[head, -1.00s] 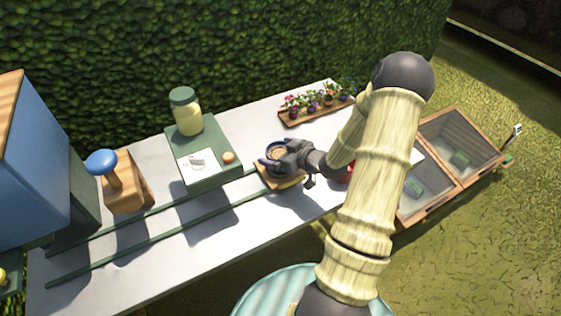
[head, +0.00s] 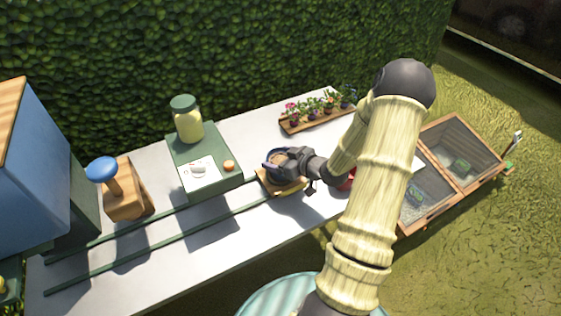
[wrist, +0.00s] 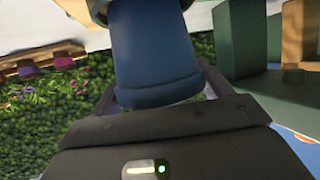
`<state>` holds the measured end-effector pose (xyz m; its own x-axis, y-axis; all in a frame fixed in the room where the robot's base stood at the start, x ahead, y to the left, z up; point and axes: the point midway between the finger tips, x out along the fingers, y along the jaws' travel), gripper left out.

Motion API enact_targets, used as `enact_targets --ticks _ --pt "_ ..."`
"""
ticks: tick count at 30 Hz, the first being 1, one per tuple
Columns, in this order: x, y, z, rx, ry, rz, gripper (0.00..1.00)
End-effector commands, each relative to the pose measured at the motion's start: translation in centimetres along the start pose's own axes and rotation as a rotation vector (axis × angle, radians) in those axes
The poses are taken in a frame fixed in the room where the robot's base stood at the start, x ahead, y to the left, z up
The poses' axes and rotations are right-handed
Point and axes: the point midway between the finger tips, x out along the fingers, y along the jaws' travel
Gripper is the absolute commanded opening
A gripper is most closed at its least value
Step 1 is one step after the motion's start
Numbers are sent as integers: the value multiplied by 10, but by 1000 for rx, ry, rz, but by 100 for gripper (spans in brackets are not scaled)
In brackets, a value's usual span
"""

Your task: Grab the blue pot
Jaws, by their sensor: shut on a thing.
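The blue pot (head: 268,164) is small and round with brown contents at its top. In the head view it is at the wooden tray (head: 290,189) at the end of the green rails. My gripper (head: 278,160) is around the pot from the right side and shut on it. In the wrist view the blue pot (wrist: 155,55) fills the space between the fingers of my gripper (wrist: 155,95). I cannot tell whether the pot rests on the tray or is slightly raised, as my gripper hides its lower part.
A green box with a yellow jar (head: 187,122) stands left of the pot. A tray of flowers (head: 318,122) is behind it. A red thing (head: 345,181) is partly hidden by my arm. A wooden block with a blue knob (head: 102,169) stands at left. Glass-topped frames (head: 460,150) are at right.

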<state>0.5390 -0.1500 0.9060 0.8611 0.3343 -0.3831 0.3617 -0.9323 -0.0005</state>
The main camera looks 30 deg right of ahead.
Motion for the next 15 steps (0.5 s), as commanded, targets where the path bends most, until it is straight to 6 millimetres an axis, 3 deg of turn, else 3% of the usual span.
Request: enact_targets --ticks 15 --pt "-32 0 -77 -5 3 1 47"
